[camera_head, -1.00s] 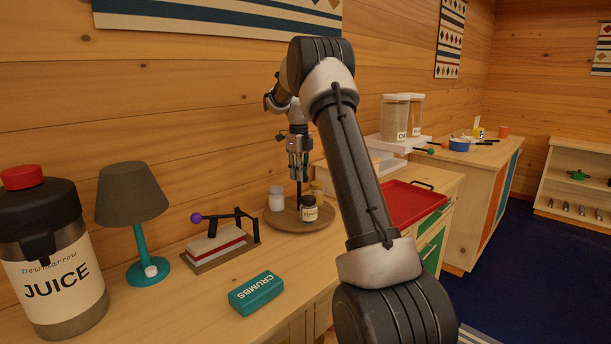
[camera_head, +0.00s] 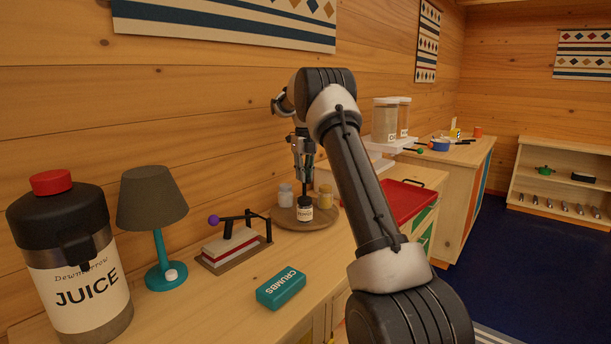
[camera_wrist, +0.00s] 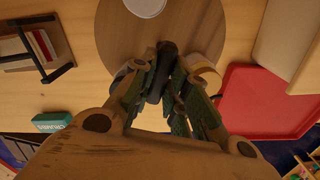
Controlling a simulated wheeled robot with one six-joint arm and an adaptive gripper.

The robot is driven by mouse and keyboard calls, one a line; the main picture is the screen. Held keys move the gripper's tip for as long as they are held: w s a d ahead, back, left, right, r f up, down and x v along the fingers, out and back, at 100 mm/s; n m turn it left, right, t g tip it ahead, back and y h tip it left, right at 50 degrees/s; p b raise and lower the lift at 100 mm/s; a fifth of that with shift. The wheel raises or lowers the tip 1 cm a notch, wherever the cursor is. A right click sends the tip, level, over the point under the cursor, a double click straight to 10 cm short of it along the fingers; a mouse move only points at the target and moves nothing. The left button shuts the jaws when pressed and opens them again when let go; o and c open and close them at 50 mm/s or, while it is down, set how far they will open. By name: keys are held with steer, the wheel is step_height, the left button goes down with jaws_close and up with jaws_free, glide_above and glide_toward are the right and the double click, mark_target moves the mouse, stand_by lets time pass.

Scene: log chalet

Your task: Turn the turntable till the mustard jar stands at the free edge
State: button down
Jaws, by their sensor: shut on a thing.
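The round wooden turntable (camera_head: 290,224) stands on the counter by the wall; it also shows in the wrist view (camera_wrist: 108,30). A yellow jar (camera_head: 325,197), by its colour the mustard jar, stands on its right side. A dark jar (camera_head: 305,210) with a white label stands at the front, and a pale jar (camera_head: 285,196) at the left and back. My gripper (camera_head: 304,176) is over the middle of the turntable, shut on its dark upright post (camera_wrist: 167,62). In the wrist view my fingers (camera_wrist: 165,90) partly hide the yellow jar (camera_wrist: 207,75) and the dark jar.
A red tray (camera_head: 405,203) lies right of the turntable. A teal crumbs box (camera_head: 281,288), a lamp (camera_head: 153,200) and a juice dispenser (camera_head: 75,260) stand nearer. The counter just before the turntable is clear.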

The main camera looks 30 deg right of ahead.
steer(key=shift+r+m, duration=0.1)
steer(key=shift+m, duration=0.4)
stand_by(0.3)
steer(key=c, duration=1.4)
jaws_free()
step_height(320, 180, up, 12)
steer(key=shift+f, duration=0.1)
